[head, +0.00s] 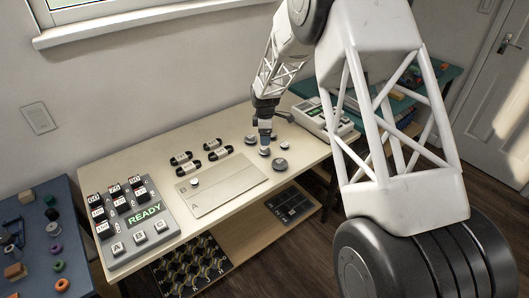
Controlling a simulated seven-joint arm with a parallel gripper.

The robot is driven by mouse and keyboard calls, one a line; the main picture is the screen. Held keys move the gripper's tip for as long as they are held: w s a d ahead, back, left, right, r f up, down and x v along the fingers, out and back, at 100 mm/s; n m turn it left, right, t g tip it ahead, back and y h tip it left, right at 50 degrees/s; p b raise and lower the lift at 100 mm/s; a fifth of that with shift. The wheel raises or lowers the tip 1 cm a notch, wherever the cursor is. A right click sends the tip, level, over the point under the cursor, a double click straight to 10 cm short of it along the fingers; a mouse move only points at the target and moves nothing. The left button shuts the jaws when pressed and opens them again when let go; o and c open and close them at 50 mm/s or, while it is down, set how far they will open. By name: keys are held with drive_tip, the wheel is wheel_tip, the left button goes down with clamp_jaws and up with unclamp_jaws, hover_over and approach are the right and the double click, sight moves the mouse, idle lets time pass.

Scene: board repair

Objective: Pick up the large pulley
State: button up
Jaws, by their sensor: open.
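Several grey round pulleys lie on the pale table, right of the flat board (225,183). The one closest to the front, which looks the largest pulley (280,165), lies flat. A smaller round part (264,152) sits right under my gripper (265,146), which points down. Another round part shows just behind my gripper. The fingers are small in this view, but they look open with nothing held. I cannot tell whether they touch the part below. The large pulley is a little to the front right of the fingertips, apart from them.
Several black-and-white parts (212,144) lie behind the board. A button console (133,220) reading READY stands at the table's left end. A grey device (325,117) stands at the right end. My arm's large links fill the right side.

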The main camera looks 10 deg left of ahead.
sight(265, 147)
drive_tip(key=shift+f, duration=1.25)
drive_tip(key=shift+f, duration=2.6)
drive_tip(key=c, duration=1)
drive_tip(key=shift+r, duration=0.1)
